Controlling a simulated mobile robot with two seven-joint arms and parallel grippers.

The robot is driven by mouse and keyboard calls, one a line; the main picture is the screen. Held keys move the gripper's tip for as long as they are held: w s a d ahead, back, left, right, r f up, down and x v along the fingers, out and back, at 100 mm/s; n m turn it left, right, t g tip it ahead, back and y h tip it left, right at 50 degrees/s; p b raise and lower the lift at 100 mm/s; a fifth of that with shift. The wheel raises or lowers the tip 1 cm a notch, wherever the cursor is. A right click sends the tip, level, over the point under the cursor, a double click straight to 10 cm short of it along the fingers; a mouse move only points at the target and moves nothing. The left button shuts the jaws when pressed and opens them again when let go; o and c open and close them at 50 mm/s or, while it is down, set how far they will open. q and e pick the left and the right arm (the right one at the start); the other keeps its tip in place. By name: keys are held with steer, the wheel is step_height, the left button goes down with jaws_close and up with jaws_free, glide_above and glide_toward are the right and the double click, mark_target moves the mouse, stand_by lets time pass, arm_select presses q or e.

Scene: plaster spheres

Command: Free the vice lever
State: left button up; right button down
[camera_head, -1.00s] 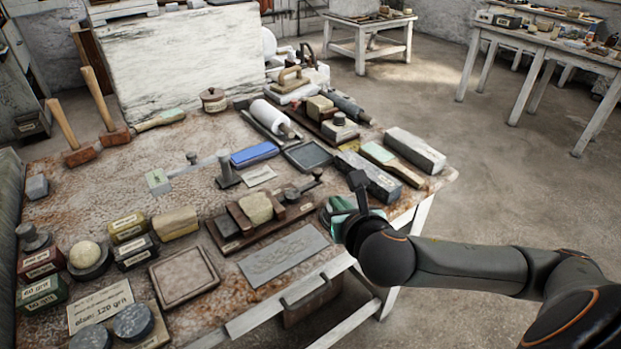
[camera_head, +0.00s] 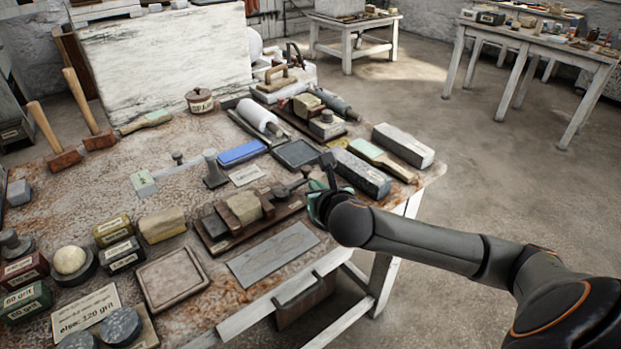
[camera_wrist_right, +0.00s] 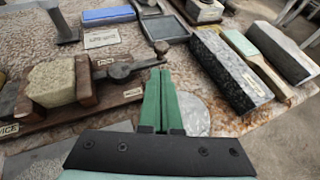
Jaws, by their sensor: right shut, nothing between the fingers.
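The wooden vice (camera_head: 217,246) sits near the table's front edge, with a pale stone block (camera_head: 244,207) between its jaws. It also shows at the left of the wrist view (camera_wrist_right: 50,118). Its dark lever (camera_wrist_right: 133,67) sticks out to the right from the screw side and ends in a round knob (camera_wrist_right: 161,47); in the head view the lever (camera_head: 291,188) is partly behind my gripper. My right gripper (camera_head: 313,187) has green fingers, shut and empty. In the wrist view its fingertips (camera_wrist_right: 160,74) are just in front of the knob; I cannot tell if they touch. My left gripper is out of view.
A dark speckled stone bar (camera_head: 360,174) and a green-topped wooden tool (camera_head: 380,159) lie right of the lever. A flat grey plate (camera_head: 272,254) lies in front of the vice. A slate tray (camera_head: 297,154) and blue block (camera_head: 242,152) lie behind. The table's front edge is close.

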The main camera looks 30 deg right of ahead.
mark_target(307, 173)
steer(key=x, duration=0.2)
steer(key=r+x, duration=0.1)
steer(key=x, duration=0.2)
steer(key=shift+w, duration=0.2)
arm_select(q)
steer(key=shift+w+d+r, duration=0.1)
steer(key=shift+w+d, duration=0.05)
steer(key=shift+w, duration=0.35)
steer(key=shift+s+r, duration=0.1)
arm_select(e)
steer(key=shift+r, duration=0.1)
